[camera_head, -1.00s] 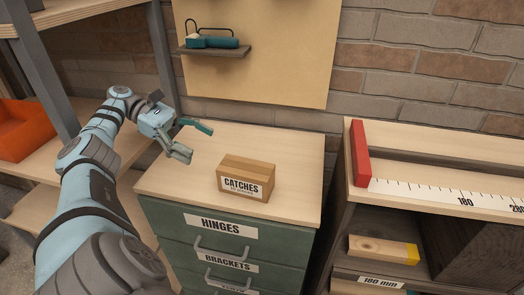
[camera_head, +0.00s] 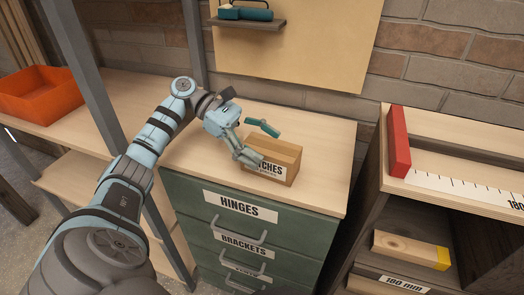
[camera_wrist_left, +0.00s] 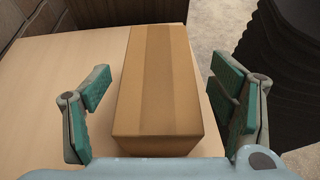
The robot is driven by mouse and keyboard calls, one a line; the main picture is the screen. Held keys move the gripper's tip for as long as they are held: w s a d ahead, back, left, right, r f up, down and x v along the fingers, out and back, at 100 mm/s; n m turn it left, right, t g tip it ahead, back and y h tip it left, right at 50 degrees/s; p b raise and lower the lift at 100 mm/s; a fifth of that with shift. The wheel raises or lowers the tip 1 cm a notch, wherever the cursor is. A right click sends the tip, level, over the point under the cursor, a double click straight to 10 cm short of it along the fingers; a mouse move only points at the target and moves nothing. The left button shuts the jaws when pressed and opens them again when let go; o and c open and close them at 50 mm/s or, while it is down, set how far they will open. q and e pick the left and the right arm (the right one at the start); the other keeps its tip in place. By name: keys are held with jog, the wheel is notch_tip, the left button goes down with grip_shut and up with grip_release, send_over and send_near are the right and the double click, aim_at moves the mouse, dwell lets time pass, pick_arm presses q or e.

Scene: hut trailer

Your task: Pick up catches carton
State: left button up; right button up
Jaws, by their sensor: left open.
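The catches carton (camera_head: 284,163) is a small brown box with a white label, partly covered by my gripper in the head view. It sits on the wooden top of the green drawer cabinet (camera_head: 318,190). My left gripper (camera_head: 256,143) is open right at the carton. In the left wrist view the carton (camera_wrist_left: 157,85) lies between the open fingers of the left gripper (camera_wrist_left: 160,108), with a gap visible on each side. My right gripper is not in view.
An orange bin (camera_head: 40,92) is on the shelf at left. A small wall shelf (camera_head: 247,24) holds a teal tool. A bench with a red stop (camera_head: 398,142) and a ruler stands at right. The cabinet top around the carton is otherwise clear.

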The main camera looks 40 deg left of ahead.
pick_arm(q)
jog(key=shift+x, duration=0.8)
jog(key=shift+w+d+f, duration=0.2)
jog(key=shift+w+d, duration=0.1)
jog(key=shift+s, duration=0.15)
jog(key=c, duration=1.7)
